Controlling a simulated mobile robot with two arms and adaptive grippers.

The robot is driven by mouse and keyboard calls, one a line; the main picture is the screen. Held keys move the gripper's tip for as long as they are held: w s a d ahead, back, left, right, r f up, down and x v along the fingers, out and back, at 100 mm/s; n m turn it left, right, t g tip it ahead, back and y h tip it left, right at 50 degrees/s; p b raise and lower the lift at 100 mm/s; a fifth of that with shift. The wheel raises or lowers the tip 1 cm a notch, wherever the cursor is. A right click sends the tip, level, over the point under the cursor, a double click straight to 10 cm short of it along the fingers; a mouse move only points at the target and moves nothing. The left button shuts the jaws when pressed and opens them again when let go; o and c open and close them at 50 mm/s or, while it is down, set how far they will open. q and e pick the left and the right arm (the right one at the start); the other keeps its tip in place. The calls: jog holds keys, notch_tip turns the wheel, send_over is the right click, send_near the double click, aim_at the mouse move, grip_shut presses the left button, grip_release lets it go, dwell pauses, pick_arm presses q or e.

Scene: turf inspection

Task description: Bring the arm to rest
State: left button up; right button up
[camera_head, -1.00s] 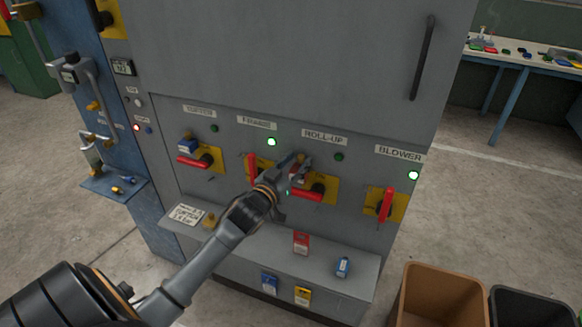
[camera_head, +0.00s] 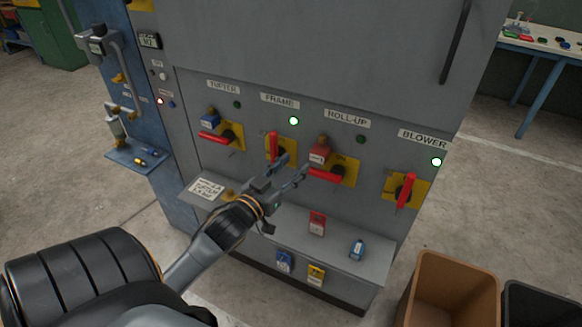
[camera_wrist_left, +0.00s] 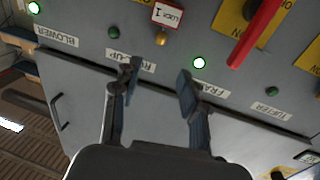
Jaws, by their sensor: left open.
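My left gripper (camera_head: 290,172) is open and empty in front of the grey panel (camera_head: 215,93), between the FRAME and ROLL-UP switches. Its open fingers also show in the left wrist view (camera_wrist_left: 160,74). A red lock with a white label (camera_head: 319,153) sits at the ROLL-UP switch, whose red handle (camera_head: 325,175) lies nearly level. That lock also shows in the wrist view (camera_wrist_left: 168,15), apart from the fingers. The FRAME handle (camera_head: 273,146) stands upright, partly behind my gripper. My right gripper is not seen.
A blue lock (camera_head: 210,118) sits at the TUFTER switch. The BLOWER handle (camera_head: 406,190) is upright. The shelf (camera_head: 340,262) below holds a red lock (camera_head: 317,223), a blue lock (camera_head: 357,249) and a sign (camera_head: 206,188). A brown bin (camera_head: 455,290) stands at the lower right.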

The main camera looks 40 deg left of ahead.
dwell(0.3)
pick_arm(q)
jog(key=s+d+f+g, duration=0.6)
jog(key=d+f, duration=0.1)
jog(key=f, duration=0.4)
jog(key=s+d+f+m+g, duration=0.1)
jog(key=s+d+f+g, duration=0.15)
jog(key=s, duration=0.35)
jog(key=s+d+f+m+g+h, duration=0.1)
jog(key=s+d+g, duration=0.2)
jog(key=s+d, duration=0.15)
jog(key=s+d+f+m+g, duration=0.1)
jog(key=s+d+f+g, duration=0.15)
jog(key=s, duration=0.35)
notch_tip(320, 180, down, 25)
jog(key=g, duration=0.2)
jog(key=s+a+f+g, duration=0.1)
jog(key=s+a+f, duration=0.2)
jog(key=s+f, duration=1.4)
jog(key=shift+s, duration=0.55)
